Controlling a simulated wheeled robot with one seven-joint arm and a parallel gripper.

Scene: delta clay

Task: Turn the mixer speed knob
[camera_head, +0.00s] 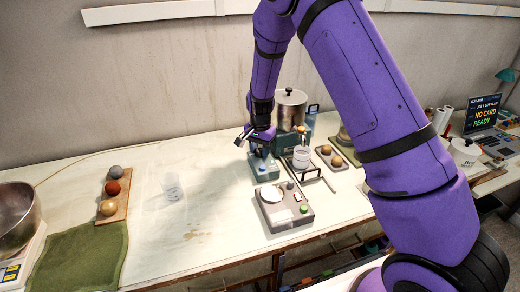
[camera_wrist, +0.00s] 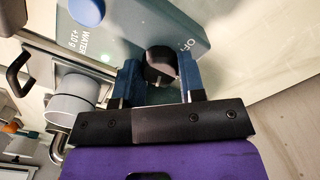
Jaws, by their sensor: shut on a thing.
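The dark round knob (camera_wrist: 160,62) is on the blue-grey control box (camera_wrist: 140,28), beside the letters "OF". My gripper (camera_wrist: 158,80) is shut on the knob, with one finger on each side of it in the wrist view. In the head view the control box (camera_head: 264,168) stands on the table below my gripper (camera_head: 259,150), and the knob itself is hard to make out. The knob's pointer and setting cannot be read.
A blue button (camera_wrist: 87,11) and "WATER +10 g" lettering are on the same box. A metal pot (camera_head: 291,106) stands behind, a white container (camera_head: 301,158) to the right, a scale (camera_head: 284,208) in front. Table to the left is mostly clear around a clear cup (camera_head: 172,188).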

